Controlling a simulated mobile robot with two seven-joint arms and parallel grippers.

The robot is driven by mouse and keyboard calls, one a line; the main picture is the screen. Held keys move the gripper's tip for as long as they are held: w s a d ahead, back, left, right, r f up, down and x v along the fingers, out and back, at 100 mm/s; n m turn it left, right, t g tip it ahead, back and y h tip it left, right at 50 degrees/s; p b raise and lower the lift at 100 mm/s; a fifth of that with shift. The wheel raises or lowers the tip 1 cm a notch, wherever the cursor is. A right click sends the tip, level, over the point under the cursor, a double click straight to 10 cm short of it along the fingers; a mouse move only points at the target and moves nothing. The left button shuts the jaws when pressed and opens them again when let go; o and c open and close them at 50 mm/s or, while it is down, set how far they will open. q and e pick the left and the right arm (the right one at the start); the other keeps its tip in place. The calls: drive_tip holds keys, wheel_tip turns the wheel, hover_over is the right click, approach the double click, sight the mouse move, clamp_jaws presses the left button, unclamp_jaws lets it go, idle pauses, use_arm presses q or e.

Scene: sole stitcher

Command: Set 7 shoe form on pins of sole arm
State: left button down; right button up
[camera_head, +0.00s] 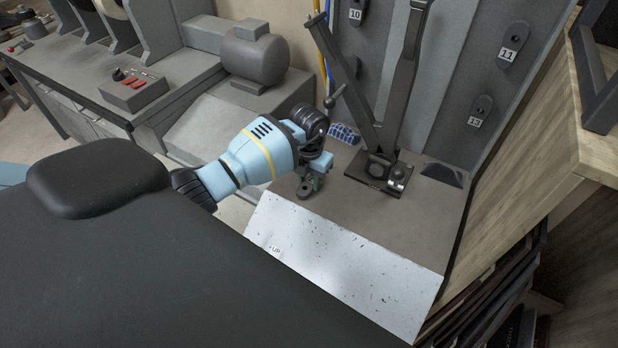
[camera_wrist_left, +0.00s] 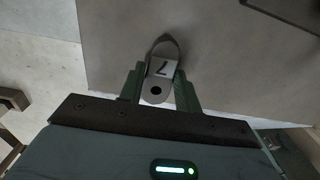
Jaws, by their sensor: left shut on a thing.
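My left gripper (camera_head: 307,185) is over the grey bench top, just beyond the white speckled sheet. In the left wrist view its two green fingers (camera_wrist_left: 158,90) are shut on the shoe form marked 7 (camera_wrist_left: 162,69), one on each side. The form is a small plate with a round dark hole at its near end and a dark rounded far end. In the head view only a dark bit of the form (camera_head: 304,191) shows under the fingers. A dark upright stand with a lever (camera_head: 395,100) is right of the gripper; I cannot make out pins on it. My right gripper is not in view.
Forms marked 10 (camera_head: 356,5), 11 (camera_head: 507,44) and 13 (camera_head: 481,108) hang on the grey back panel. A white sheet (camera_head: 345,265) lies at the bench front. A grey motor (camera_head: 255,55) is at left.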

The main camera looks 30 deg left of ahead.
sight(309, 182)
use_arm(q)
drive_tip(key=shift+f, duration=0.1)
idle(0.7)
drive_tip(key=c, duration=0.9)
unclamp_jaws()
drive_tip(key=shift+f, duration=0.1)
wheel_tip(309, 182, up, 8)
drive_tip(key=shift+p, duration=0.3)
